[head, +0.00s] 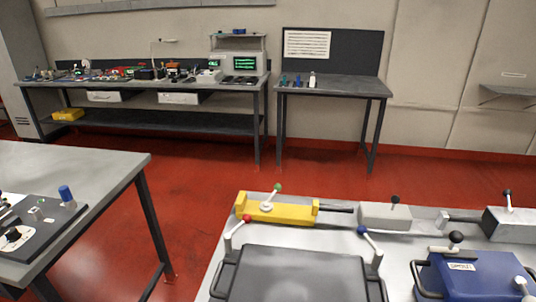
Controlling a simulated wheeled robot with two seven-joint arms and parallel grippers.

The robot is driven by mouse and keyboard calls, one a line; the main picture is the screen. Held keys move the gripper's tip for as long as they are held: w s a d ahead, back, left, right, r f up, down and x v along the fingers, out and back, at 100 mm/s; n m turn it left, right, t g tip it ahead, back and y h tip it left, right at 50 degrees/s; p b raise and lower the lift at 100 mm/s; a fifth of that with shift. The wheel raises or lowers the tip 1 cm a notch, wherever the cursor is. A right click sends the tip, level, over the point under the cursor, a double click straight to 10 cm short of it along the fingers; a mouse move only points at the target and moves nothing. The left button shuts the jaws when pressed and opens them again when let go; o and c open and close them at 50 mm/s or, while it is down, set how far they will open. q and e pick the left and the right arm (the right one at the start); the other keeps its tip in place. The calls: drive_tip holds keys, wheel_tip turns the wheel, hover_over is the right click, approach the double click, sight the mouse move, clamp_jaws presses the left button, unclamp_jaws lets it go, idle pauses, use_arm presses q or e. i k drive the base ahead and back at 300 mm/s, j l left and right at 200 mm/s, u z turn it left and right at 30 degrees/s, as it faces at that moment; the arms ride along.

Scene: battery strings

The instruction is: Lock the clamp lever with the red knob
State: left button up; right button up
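A similar lever with a blue knob (361,230) leans up and to the left at the case's other upper corner. A green knob (277,188) tops a lever on a yellow fixture (262,210) behind the red one. Neither of my grippers is in view.
The metal table (214,282) also carries a blue case (470,280) and grey fixtures (385,216) with black knobs. A grey table (85,165) stands at left with a dark board (45,232). Red floor (195,220) lies clear between. Two benches line the back wall.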

sight(246, 219)
drive_tip(key=k+j, duration=0.1)
drive_tip(key=j, duration=0.3)
drive_tip(key=k+j, duration=0.1)
drive_tip(key=j, duration=0.7)
drive_tip(key=i+j, duration=0.65)
drive_tip(key=j, duration=0.15)
